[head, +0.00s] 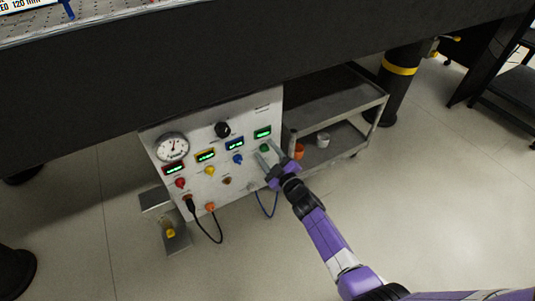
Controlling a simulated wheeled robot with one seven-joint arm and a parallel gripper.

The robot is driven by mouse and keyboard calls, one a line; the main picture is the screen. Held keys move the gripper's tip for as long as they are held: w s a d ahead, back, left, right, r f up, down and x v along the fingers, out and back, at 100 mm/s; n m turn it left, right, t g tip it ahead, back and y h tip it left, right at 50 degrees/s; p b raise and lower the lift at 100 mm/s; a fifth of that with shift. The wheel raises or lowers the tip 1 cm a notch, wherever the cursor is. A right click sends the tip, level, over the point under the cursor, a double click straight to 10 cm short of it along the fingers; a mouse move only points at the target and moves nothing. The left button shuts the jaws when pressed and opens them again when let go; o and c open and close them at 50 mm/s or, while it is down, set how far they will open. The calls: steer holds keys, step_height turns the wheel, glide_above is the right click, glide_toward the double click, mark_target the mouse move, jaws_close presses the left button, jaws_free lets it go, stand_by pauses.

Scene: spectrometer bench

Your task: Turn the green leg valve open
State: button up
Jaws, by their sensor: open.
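A pale control panel (200,187) stands under the dark bench, tilted in the picture. The green leg valve (264,148) is a small green knob on its right side, below a green-lit display (262,132). My gripper (263,158) is open at the panel's right edge, with its fingers near the green knob. Whether the fingers touch the knob or straddle it, I cannot tell. The angle of the knob is too small to read.
A blue knob (238,159), yellow knob (210,170) and red knob (180,182) sit left of the green one. Cables hang below the panel. A grey cart (335,108) stands close on the right. The floor in front is clear.

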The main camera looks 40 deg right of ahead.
jaws_close()
steer(key=shift+m, duration=0.3)
steer(key=shift+r+m+p, duration=0.2)
steer(key=shift+m+p, duration=0.9)
steer(key=shift+m, duration=0.1)
steer(key=m+p, duration=0.2)
steer(key=m, duration=0.3)
steer(key=shift+f, duration=0.1)
steer(key=m+p, duration=0.1)
steer(key=m, duration=0.3)
steer(key=shift+m+p, duration=0.35)
steer(key=shift+m, duration=0.05)
steer(key=shift+f+m+p, duration=0.1)
steer(key=shift+m+p, duration=0.2)
steer(key=shift+m, duration=1.6)
